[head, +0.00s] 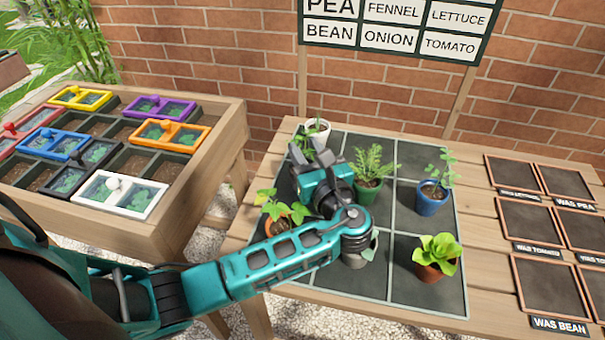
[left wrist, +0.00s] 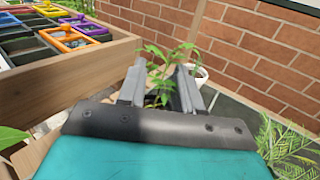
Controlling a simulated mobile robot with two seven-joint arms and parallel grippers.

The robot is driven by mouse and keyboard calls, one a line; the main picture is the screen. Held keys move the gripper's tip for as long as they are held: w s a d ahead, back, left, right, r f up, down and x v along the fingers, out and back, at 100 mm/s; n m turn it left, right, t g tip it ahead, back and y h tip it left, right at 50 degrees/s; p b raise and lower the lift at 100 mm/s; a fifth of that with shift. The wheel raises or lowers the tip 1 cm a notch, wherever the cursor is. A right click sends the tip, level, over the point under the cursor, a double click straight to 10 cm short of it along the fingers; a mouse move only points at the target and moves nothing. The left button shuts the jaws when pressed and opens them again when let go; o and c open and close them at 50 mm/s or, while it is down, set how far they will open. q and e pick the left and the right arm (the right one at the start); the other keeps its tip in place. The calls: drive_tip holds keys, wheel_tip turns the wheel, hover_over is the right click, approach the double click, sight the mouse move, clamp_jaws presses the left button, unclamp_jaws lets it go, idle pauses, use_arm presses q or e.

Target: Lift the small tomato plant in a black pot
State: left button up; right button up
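A leafy green plant, likely the small tomato plant, shows in the left wrist view (left wrist: 164,72) beyond and between my left fingers. In the head view some green leaves (head: 304,146) show at the back left of the dark mat, just beyond my left gripper (head: 296,160). My left gripper points at this plant, its fingers apart on either side of the leaves in the wrist view (left wrist: 160,88). I cannot see contact with a pot. My right gripper is not in view.
A white pot (head: 318,134) stands just behind the leaves. A terracotta pot (head: 280,218), green pot (head: 368,191), blue pot (head: 432,204) and lettuce-like plant (head: 437,250) stand around my arm on the gridded mat (head: 405,297). A grey pot (head: 357,257) is partly under my arm.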

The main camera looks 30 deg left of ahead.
use_arm(q)
clamp_jaws()
idle(1.2)
